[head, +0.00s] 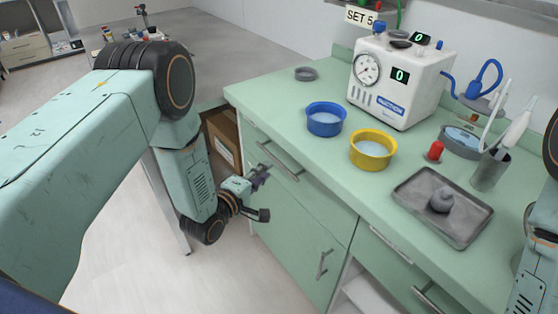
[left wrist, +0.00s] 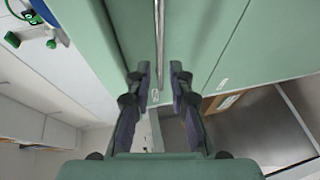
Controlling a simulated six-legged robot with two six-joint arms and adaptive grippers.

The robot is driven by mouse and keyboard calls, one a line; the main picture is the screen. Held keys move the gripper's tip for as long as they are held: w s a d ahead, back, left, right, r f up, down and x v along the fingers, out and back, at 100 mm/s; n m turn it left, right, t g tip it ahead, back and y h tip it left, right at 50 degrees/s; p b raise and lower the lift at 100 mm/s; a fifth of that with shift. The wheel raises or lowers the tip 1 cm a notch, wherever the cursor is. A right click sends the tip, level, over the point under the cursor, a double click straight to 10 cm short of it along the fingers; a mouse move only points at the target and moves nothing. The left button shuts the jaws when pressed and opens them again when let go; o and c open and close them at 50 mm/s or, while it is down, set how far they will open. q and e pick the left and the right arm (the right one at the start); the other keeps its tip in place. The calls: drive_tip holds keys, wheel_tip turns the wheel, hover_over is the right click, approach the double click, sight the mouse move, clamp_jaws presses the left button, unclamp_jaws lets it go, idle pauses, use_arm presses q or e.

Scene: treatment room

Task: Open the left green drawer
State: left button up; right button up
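The left green drawer (head: 315,190) is in the counter's front, under the worktop's left part, and looks closed. Its metal bar handle (head: 280,160) also shows in the left wrist view (left wrist: 159,35). My left gripper (head: 264,197) is open and empty in front of the counter, just below and left of the handle in the head view. In the left wrist view its fingertips (left wrist: 160,70) stand apart with the bar lined up between them; I cannot tell whether they reach around it. My right gripper is not in view.
The green worktop (head: 262,105) carries a blue bowl (head: 325,119), a yellow bowl (head: 372,150), a white machine (head: 400,80) and a grey tray (head: 410,199). A cardboard box (head: 222,138) stands by the counter's left side. Below is a cupboard door (head: 290,240). The floor in front is clear.

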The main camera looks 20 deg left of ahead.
sight(278, 162)
use_arm(q)
drive_tip(key=b+x, duration=0.1)
drive_tip(key=x, duration=0.6)
drive_tip(key=shift+w+d, duration=0.2)
drive_tip(key=shift+w+f, duration=0.1)
drive_tip(key=shift+f, duration=0.05)
drive_tip(key=shift+c, duration=0.2)
clamp_jaws()
